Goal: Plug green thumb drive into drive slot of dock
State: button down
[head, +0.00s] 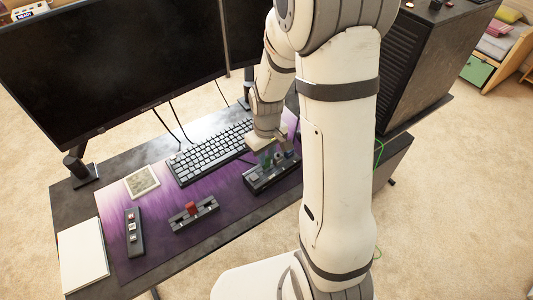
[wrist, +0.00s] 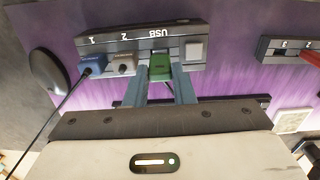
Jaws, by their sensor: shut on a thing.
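The green thumb drive (wrist: 160,67) sits between the two fingers of my gripper (wrist: 163,75) in the wrist view. The fingers are shut on its sides. Its front end meets the face of the dark dock (wrist: 195,32) under the USB label; I cannot tell how deep it sits in the slot. In the head view my gripper (head: 269,156) is low over the dock (head: 262,180), with the green drive (head: 266,159) partly hidden.
A dark holder (head: 206,214) with a red piece (head: 191,208) lies left. The keyboard (head: 211,151) lies behind. A dark round object (wrist: 47,70) is beside the dock.

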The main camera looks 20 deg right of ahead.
jog(key=shift+f+b, duration=0.6)
jog(key=shift+f, duration=0.2)
jog(key=c, duration=1.1)
grip_release()
jog(key=shift+c, duration=0.2)
jog(key=shift+r, duration=0.1)
notch_tip(320, 180, up, 8)
jog(key=shift+f, duration=0.25)
jog(key=shift+r, duration=0.1)
jog(key=shift+s+r, duration=0.1)
jog(key=shift+r, duration=0.15)
jog(key=s+r+m+t, duration=0.2)
jog(key=s+r+m, duration=0.2)
jog(key=s+r, duration=0.6)
jog(key=s, duration=0.3)
jog(key=shift+s+a+r+t, duration=0.2)
jog(key=shift+s+r+t, duration=0.1)
jog(key=shift+s+r, duration=0.05)
